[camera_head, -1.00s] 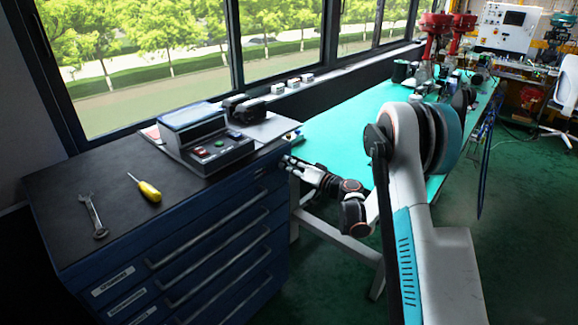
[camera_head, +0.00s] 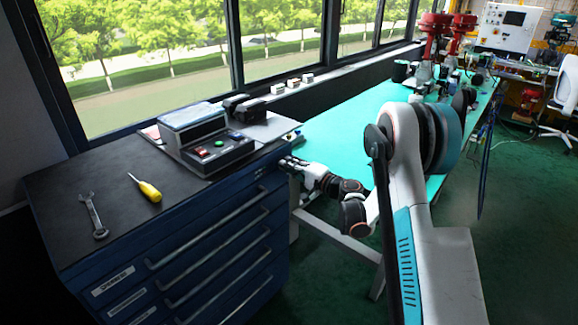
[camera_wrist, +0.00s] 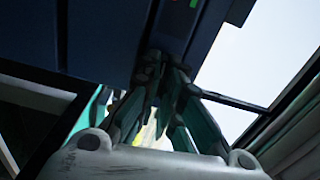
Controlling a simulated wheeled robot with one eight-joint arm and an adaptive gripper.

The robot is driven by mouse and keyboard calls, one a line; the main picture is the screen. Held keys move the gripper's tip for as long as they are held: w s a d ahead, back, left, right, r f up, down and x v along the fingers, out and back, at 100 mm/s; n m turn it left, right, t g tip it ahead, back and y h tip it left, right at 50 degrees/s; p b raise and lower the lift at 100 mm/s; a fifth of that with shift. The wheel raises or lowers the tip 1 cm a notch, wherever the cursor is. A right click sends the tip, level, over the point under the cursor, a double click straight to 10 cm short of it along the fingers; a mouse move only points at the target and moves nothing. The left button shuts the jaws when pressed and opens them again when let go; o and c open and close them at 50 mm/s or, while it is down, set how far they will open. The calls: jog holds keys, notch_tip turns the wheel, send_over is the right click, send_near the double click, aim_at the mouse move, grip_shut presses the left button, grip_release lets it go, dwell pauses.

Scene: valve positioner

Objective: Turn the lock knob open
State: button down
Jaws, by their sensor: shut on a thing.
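My gripper (camera_head: 287,163) is at the upper right corner of the blue drawer cabinet's (camera_head: 200,255) front, above the top drawer's right end. In the wrist view my gripper (camera_wrist: 163,62) has its fingertips together against the dark blue cabinet face (camera_wrist: 105,35). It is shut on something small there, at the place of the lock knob. The knob itself is hidden by the fingers in both views, so its turn angle cannot be seen. The drawers look closed.
A long teal-topped table (camera_head: 340,128) stands behind and right of my gripper.

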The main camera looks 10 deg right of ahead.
jog(key=shift+f+m, duration=0.1)
jog(key=shift+m, duration=4.8)
jog(key=c, duration=1.8)
grip_release()
jog(key=shift+o, duration=0.2)
jog(key=shift+d, duration=0.1)
jog(key=v, duration=1.2)
